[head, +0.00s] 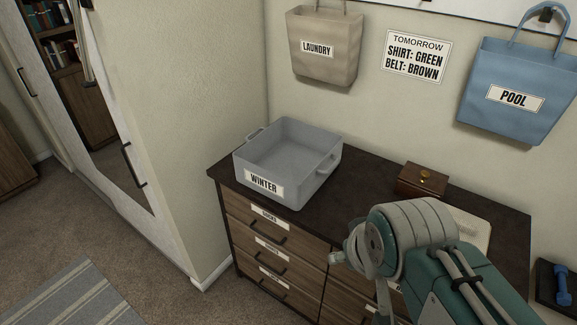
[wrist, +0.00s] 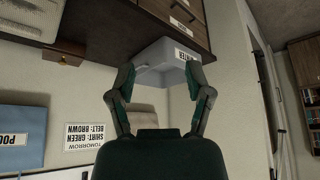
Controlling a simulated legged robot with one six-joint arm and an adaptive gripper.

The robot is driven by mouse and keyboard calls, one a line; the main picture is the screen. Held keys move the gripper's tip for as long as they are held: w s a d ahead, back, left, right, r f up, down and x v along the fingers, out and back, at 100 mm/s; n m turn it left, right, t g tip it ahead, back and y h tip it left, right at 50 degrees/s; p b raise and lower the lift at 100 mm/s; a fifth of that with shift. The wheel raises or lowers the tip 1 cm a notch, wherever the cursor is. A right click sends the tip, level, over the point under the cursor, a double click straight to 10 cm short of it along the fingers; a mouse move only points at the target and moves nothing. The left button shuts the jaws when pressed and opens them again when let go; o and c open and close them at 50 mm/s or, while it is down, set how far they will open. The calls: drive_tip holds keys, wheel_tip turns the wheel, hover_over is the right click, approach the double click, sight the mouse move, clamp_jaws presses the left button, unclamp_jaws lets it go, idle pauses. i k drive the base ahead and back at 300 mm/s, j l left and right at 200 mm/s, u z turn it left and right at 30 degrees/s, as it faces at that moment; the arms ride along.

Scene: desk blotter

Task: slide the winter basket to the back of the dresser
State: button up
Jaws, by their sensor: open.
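The winter basket (head: 264,183) is a grey, open-topped box with side handles and a WINTER label on its front. It looks empty and stands upright near the front edge of the dresser (head: 375,185), at its left end. Bare dark top lies behind and right of it. The wrist view is upside down and shows the basket (wrist: 160,58) beyond my gripper (wrist: 167,80), framed between its fingers. The fingers are spread and hold nothing; I cannot tell how far they are from the basket. In the head view my arm is at the right front and the fingertips are not clear.
A small wooden box (head: 421,180) and a pale item (head: 470,230) are on the right of the dresser top. A LAUNDRY bag (head: 324,45) and a blue POOL bag (head: 520,90) hang on the wall above. A side wall (head: 190,130) stands left of the dresser.

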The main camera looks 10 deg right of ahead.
sight(287, 161)
drive_tip(key=i+j, duration=0.7)
drive_tip(key=j, duration=0.25)
